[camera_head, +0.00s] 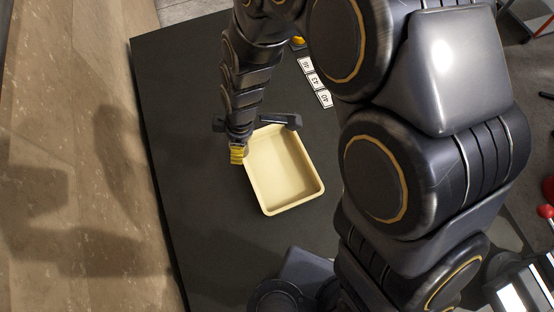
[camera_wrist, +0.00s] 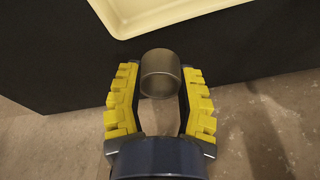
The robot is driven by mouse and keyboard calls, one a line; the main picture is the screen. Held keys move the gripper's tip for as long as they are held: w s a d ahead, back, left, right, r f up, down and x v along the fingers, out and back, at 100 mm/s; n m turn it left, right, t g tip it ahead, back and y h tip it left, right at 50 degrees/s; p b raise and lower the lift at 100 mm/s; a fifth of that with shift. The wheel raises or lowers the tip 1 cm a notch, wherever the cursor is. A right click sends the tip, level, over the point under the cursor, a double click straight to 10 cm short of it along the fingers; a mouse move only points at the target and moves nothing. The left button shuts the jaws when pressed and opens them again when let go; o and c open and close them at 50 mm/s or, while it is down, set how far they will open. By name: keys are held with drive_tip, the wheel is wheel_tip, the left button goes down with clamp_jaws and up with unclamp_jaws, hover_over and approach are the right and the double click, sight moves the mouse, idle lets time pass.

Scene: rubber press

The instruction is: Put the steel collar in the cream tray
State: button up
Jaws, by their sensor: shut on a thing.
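The steel collar (camera_wrist: 161,76) is a short, dull metal ring between the yellow fingertips of my gripper (camera_wrist: 160,82) in the wrist view. My gripper is shut on it. In the head view my gripper (camera_head: 237,154) is just left of the upper left corner of the cream tray (camera_head: 256,188); the collar cannot be made out there. The tray is a shallow rectangular tray with an empty floor. Its rim (camera_wrist: 190,16) also shows at the top of the wrist view, beyond the collar and apart from it.
The tray stands on a dark table (camera_head: 205,230), with bare top to its left and below it. White number cards (camera_head: 312,81) and a small yellow thing (camera_head: 298,41) lie at the upper right. A tan stone surface (camera_head: 70,150) lies left of the table. My arm hides the right side.

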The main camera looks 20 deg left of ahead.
sight(272, 160)
drive_tip(key=w+d+f+n+g, duration=0.1)
drive_tip(key=w+d+f+n, duration=0.3)
drive_tip(key=n, duration=0.5)
drive_tip(key=shift+h, duration=0.4)
drive_tip(key=shift+w+d+f, duration=0.15)
drive_tip(key=shift+d+f, duration=0.05)
drive_tip(key=shift+f, duration=0.9)
drive_tip(key=shift+w+d+f, duration=0.2)
drive_tip(key=shift+d+f, duration=0.05)
drive_tip(key=shift+f, duration=0.8)
drive_tip(key=shift+w+d+f, duration=0.15)
drive_tip(key=shift+d+f, duration=0.05)
drive_tip(key=shift+f, duration=0.9)
drive_tip(key=o, duration=1)
drive_tip(key=shift+f, duration=0.15)
wheel_tip(272, 160, up, 12)
drive_tip(key=w, duration=0.1)
drive_tip(key=shift+w+d, duration=0.35)
drive_tip(key=shift+d, duration=0.05)
